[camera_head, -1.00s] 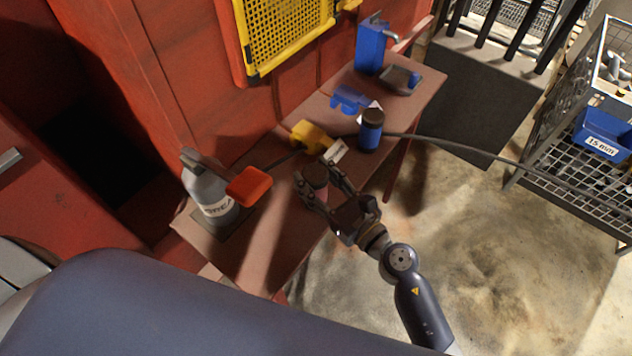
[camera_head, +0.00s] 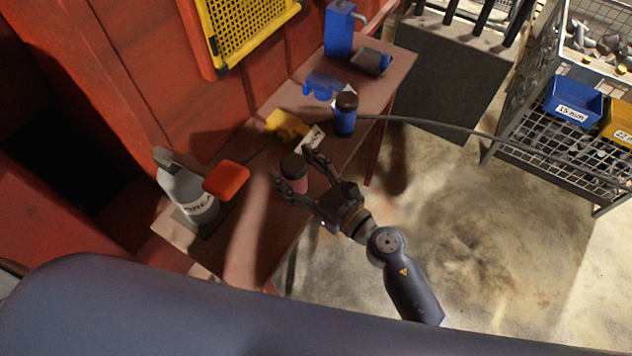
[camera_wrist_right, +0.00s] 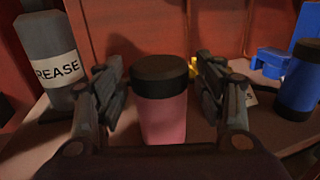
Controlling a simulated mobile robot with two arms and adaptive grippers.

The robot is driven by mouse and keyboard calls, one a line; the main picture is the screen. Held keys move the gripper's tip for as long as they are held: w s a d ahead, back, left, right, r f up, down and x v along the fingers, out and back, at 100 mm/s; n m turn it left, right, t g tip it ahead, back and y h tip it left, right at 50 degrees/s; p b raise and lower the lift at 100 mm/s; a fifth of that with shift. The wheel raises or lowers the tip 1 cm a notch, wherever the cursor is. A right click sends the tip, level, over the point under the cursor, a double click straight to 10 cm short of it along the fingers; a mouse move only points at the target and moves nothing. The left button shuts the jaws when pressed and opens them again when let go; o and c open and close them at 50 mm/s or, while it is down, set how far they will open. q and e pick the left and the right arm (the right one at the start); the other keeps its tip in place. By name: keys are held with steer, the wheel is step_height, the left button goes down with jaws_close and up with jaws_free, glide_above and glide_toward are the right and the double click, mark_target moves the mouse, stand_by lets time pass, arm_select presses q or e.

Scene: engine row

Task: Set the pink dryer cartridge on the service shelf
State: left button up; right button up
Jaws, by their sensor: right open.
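The pink dryer cartridge (camera_wrist_right: 162,115) has a dark cap and stands upright on the narrow brown shelf (camera_head: 262,245). In the head view the cartridge (camera_head: 294,172) is partly hidden by my right gripper (camera_head: 292,177). The right gripper is open, with one finger on each side of the cartridge. In the right wrist view the fingers (camera_wrist_right: 165,95) flank it with visible gaps. I cannot tell from the frames whether this shelf is the service shelf. My left gripper does not show.
A grease bottle (camera_head: 188,192), an orange-red block (camera_head: 226,180), a yellow part (camera_head: 287,125), a blue dark-capped cartridge (camera_head: 345,116) and a blue jug (camera_head: 340,30) are on the shelf. A black cable (camera_head: 430,122) runs right. A wire rack (camera_head: 540,150) stands at right.

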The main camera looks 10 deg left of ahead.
steer(key=b+v, duration=0.2)
steer(key=v, duration=0.9)
steer(key=shift+s+d+b, duration=0.15)
steer(key=shift+s+b, duration=0.05)
steer(key=shift+b, duration=0.15)
steer(key=w+d+f+m+h, duration=0.1)
steer(key=d+f+m+h, duration=0.3)
steer(key=f+m, duration=0.5)
steer(key=w+d+f+m+t+h, duration=0.1)
steer(key=d+f+m+h, duration=0.2)
steer(key=d+f+m, duration=0.6)
steer(key=w+d+f+m+h, duration=0.1)
steer(key=d+f+m+h, duration=0.35)
steer(key=f, duration=0.85)
steer(key=s+d+f+m+g+h, duration=0.1)
steer(key=s+d+f+m+g, duration=0.15)
steer(key=s+f+m, duration=0.5)
steer(key=s+d+f+m+g+h, duration=0.2)
steer(key=s+d+f+m, duration=0.2)
steer(key=s+f+m, duration=0.4)
steer(key=s+d+f+m+g, duration=0.1)
steer(key=s+f+m+g, duration=0.1)
steer(key=s, duration=0.7)
steer(key=s+d+f+m+g, duration=0.1)
steer(key=s+f+m+g, duration=0.2)
steer(key=s+f, duration=0.3)
steer(key=s+m, duration=0.1)
steer(key=s, duration=0.2)
steer(key=shift+m, duration=0.4)
